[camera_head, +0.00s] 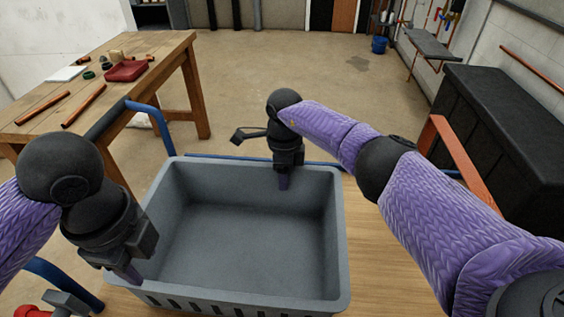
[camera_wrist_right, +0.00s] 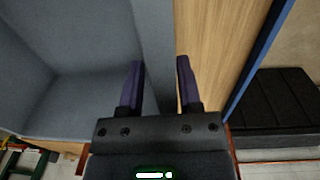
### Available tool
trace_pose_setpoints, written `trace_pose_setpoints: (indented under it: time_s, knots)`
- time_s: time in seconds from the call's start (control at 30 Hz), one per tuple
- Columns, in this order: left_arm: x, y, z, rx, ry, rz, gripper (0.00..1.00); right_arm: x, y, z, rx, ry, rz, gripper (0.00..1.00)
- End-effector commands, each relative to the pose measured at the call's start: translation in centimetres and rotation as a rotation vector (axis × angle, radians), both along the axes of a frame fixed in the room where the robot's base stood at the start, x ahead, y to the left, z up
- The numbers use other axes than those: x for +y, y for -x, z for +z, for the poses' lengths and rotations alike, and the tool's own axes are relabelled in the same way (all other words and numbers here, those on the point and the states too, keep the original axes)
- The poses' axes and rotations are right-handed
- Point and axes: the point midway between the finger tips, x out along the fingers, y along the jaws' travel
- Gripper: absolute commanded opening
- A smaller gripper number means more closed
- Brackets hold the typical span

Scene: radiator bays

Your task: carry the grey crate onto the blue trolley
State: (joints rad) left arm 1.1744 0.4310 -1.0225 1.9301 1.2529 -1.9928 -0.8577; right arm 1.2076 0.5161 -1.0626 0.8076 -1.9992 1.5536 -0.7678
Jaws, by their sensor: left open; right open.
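The grey crate (camera_head: 250,245) is empty and upright, over the wooden deck of the blue trolley (camera_head: 372,255). It appears to rest on the deck; its underside is hidden. The deck and its blue edge also show in the right wrist view (camera_wrist_right: 258,55). My right gripper (camera_head: 284,182) is open at the crate's far wall. In the right wrist view its fingers (camera_wrist_right: 160,85) stand on either side of the crate wall (camera_wrist_right: 152,35), with a gap on the outer side. My left gripper (camera_head: 128,275) is open at the crate's left wall near the front corner; its finger contact is unclear.
A wooden workbench (camera_head: 160,48) with copper pipes and a red tray (camera_head: 126,71) stands at the left. A black chest (camera_head: 490,130) stands close on the right. A blue bucket (camera_head: 379,44) is far back. Floor beyond the trolley is clear.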

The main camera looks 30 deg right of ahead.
Motion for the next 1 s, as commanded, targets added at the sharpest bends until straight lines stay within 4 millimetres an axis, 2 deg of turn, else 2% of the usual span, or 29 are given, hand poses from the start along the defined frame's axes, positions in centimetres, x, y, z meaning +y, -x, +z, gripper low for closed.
trace_pose_setpoints:
  time_s: [0.07,0.13,0.4,0.5,0.63,0.9,1.0]
  knots:
    - [0.0,0.0,0.4,-0.001,0.001,-0.001,0.44,0.0,-0.1,0.5,-0.001,0.000,0.000,0.44]
    - [0.0,0.0,0.5,0.000,0.000,0.000,0.44,-0.1,-0.2,1.7,-0.005,0.000,0.000,0.44]
    - [0.0,0.0,0.5,0.000,0.000,0.000,0.44,-0.2,-0.5,9.1,-0.006,0.000,-0.001,0.44]
    - [0.0,0.0,0.4,0.000,0.000,0.000,0.44,-0.3,-0.5,10.9,-0.002,0.000,-0.001,0.44]
    - [0.0,0.0,0.4,0.000,0.000,0.000,0.44,-0.3,-0.5,11.9,0.000,0.000,-0.001,0.44]
    - [0.1,0.0,0.4,0.000,0.000,0.001,0.44,-0.3,-0.5,12.0,0.000,0.000,0.000,0.44]
    - [0.8,0.3,0.6,-0.001,-0.001,0.003,0.44,-0.3,-0.5,12.7,-0.002,0.000,0.000,0.44]
